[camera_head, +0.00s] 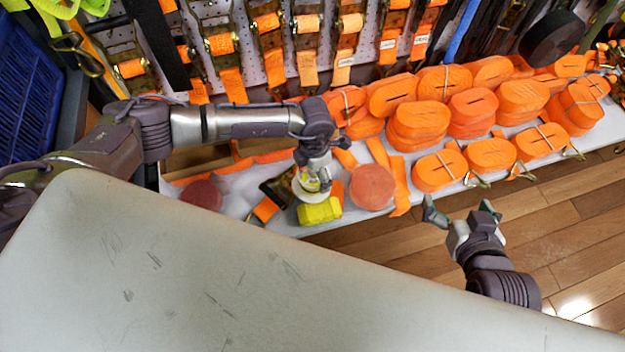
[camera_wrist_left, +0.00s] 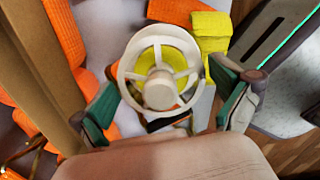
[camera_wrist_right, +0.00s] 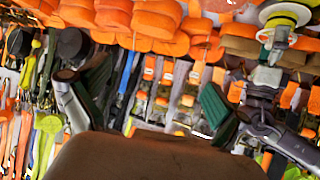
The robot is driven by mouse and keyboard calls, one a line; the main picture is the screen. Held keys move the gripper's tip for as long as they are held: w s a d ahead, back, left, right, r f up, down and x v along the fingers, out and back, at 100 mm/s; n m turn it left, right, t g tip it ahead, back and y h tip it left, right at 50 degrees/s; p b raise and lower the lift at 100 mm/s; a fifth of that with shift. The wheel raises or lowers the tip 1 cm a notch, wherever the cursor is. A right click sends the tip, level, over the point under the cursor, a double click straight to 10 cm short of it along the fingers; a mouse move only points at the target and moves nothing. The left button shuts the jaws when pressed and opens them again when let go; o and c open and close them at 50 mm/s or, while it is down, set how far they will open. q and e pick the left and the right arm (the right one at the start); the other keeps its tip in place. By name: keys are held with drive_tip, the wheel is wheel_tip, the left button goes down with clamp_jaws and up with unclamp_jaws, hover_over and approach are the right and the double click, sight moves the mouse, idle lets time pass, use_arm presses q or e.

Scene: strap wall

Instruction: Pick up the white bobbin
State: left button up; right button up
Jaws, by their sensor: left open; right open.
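The white bobbin (camera_head: 308,187) has a spoked rim, a central hub and yellow material behind the spokes. It sits over the pale shelf, beside a yellow block (camera_head: 320,212). In the left wrist view the bobbin (camera_wrist_left: 160,88) faces the camera between the two fingertips. My left gripper (camera_head: 313,165) is open right above it and partly hides it; I cannot tell whether a finger touches the rim. My right gripper (camera_head: 459,208) is open and empty, over the wooden floor in front of the shelf. The right wrist view also shows the bobbin (camera_wrist_right: 284,16) at upper right.
Orange strap rolls (camera_head: 418,120) crowd the shelf to the right. A red-orange disc (camera_head: 372,187) lies right beside the bobbin, another (camera_head: 201,195) to its left. Straps hang on the perforated wall behind. The wooden floor (camera_head: 560,215) is clear at right.

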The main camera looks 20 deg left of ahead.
use_arm(q)
drive_tip(key=shift+f, duration=0.4)
drive_tip(key=c, duration=1.1)
drive_tip(key=shift+o, duration=0.2)
drive_tip(key=shift+r, duration=0.2)
